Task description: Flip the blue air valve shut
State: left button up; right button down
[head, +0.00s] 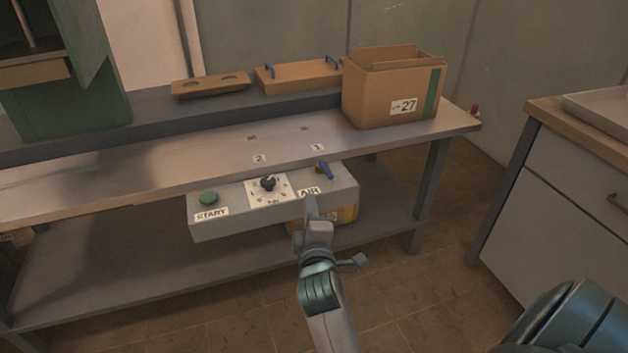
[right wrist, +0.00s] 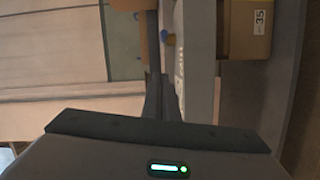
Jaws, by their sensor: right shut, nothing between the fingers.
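The blue air valve (head: 325,169) is a small lever on the top right of the grey control box (head: 225,225), behind the AIR label. Its handle looks slanted, lower toward the right. My right gripper (head: 311,200) is shut and empty at the front of the box, just below and left of the valve, partly over the AIR label. I cannot tell whether it touches the box. In the right wrist view the shut fingers (right wrist: 160,90) point at the box edge, and a blue bit of the valve (right wrist: 169,40) shows past their tips. My left gripper is not in view.
The box also carries a green START button (head: 208,198) and a black dial (head: 268,183). It hangs at the front edge of the metal bench (head: 130,175). A cardboard box (head: 380,95) stands on the bench, and another box sits on the shelf below.

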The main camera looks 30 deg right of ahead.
aim_at(321, 192)
jog(key=b+x, duration=0.1)
jog(key=x, duration=0.8)
jog(key=shift+w+d, duration=0.15)
jog(key=shift+w, duration=0.2)
jog(key=d, duration=0.3)
jog(key=shift+s+f, duration=0.25)
jog(key=shift+f, duration=0.1)
jog(key=shift+s+d+f, duration=0.15)
jog(key=shift+d, duration=0.3)
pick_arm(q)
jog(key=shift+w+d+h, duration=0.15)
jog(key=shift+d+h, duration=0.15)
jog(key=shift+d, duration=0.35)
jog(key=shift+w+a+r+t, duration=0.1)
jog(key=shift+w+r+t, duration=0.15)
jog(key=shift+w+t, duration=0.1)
